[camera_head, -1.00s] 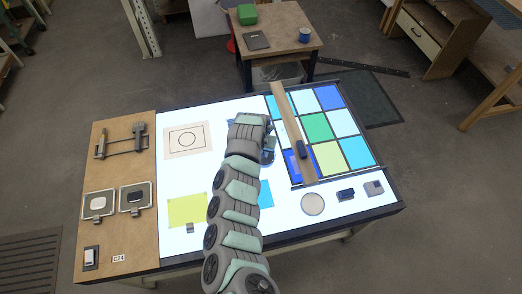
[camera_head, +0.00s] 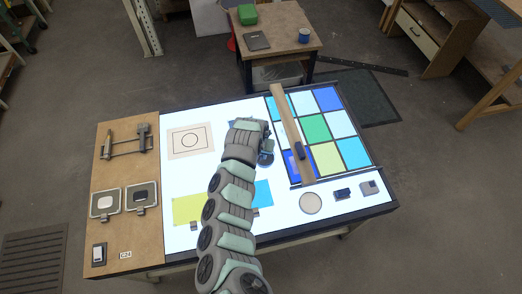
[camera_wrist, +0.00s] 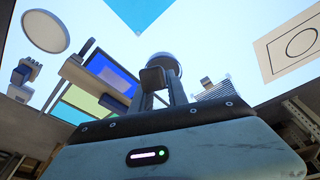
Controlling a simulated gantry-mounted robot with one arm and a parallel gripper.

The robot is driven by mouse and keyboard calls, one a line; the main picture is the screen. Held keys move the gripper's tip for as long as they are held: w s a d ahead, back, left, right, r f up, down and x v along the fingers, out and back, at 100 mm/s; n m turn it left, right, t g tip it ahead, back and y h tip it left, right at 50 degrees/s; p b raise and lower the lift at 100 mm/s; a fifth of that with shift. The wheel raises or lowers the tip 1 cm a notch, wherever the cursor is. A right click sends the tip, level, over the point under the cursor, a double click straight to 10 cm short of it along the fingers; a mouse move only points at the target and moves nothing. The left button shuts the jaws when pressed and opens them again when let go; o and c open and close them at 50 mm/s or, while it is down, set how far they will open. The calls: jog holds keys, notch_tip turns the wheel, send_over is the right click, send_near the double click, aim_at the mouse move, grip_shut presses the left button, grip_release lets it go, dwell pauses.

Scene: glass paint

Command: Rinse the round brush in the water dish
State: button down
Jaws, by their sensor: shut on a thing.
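My gripper (camera_wrist: 153,82) is shut in the wrist view, with a small dark block-like thing between its fingers. I take this to be the round brush's handle; its bristles are not clearly visible. A round, pale-topped dish-like thing (camera_wrist: 164,61) shows just behind the fingers, partly hidden by them. I cannot tell whether the held thing touches it. In the head view, my wrist (camera_head: 246,135) hides the fingers.
A wooden bar (camera_head: 290,125) lies across the coloured glass panes (camera_head: 314,128) at right. A pale disc (camera_head: 311,203) and small blocks (camera_head: 342,194) are at the front right. A tool rack (camera_head: 126,146) and two square trays (camera_head: 105,201) are at left.

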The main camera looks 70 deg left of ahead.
jog(key=shift+s+d+r+p, duration=0.1)
jog(key=shift+d+r+p, duration=0.05)
jog(key=shift+r+p, duration=0.25)
jog(key=shift+s+d+r+p, duration=0.1)
jog(key=shift+r+p, duration=0.15)
jog(key=shift+p, duration=0.2)
jog(key=shift+w+a+p+v, duration=0.1)
jog(key=shift+p+v, duration=0.55)
jog(key=shift+v, duration=0.05)
jog(key=shift+w+a+p+v, duration=0.1)
jog(key=shift+p+v, duration=0.55)
jog(key=shift+v, duration=0.1)
jog(key=shift+w+a+p+v, duration=0.15)
jog(key=shift+p+v, duration=0.5)
jog(key=shift+v, duration=0.05)
